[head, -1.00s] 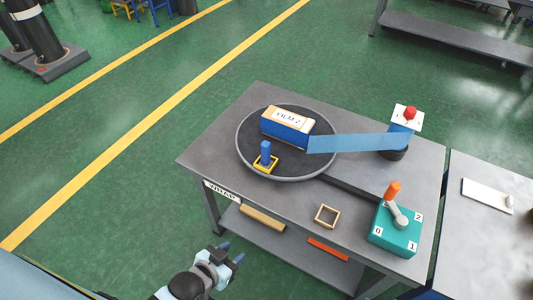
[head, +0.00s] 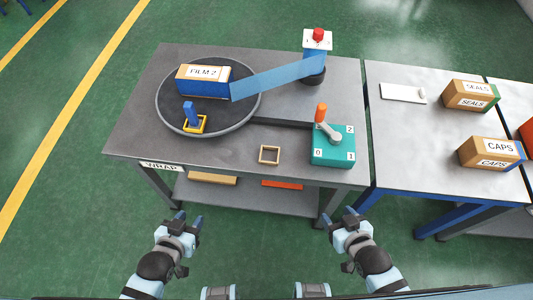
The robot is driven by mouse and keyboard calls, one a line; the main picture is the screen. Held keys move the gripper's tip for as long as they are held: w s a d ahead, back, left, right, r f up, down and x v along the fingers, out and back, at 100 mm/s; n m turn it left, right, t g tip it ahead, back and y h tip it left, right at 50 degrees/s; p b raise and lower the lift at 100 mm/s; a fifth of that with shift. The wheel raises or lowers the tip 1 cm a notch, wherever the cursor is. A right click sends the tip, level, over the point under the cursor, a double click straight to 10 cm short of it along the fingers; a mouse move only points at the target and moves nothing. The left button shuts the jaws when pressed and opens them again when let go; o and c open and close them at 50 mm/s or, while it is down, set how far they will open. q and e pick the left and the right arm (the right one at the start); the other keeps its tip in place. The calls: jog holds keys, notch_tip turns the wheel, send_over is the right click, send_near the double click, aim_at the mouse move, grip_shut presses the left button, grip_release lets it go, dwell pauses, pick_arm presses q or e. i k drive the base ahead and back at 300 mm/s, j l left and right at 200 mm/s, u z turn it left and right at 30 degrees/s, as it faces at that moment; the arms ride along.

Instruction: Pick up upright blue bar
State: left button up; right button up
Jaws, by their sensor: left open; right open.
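The upright blue bar (head: 190,113) stands in a small yellow square frame (head: 203,126) on the near part of the round dark turntable (head: 165,113). It is in front of the box labelled FILM 2 and apart from both grippers. My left gripper (head: 189,219) is open and empty, in front of the table's near edge and lower than the bar in the picture. My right gripper (head: 341,217) is open and empty, further right, also in front of the table's near edge.
A blue and tan FILM 2 box (head: 203,81) sits on the turntable. Blue film (head: 279,78) stretches from it to a post (head: 315,65) with a red button. A teal lever box (head: 332,146) and a small wooden frame (head: 269,155) are on the grey table (head: 225,160). Another table (head: 410,140) stands right.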

aim_at(189, 108)
jog(key=i+l, duration=0.3)
jog(key=i+l+u, duration=0.15)
jog(key=u, duration=0.25)
jog(key=i+l+u, duration=0.15)
jog(key=u, duration=0.2)
jog(key=l+u, duration=0.1)
jog(key=u, duration=0.75)
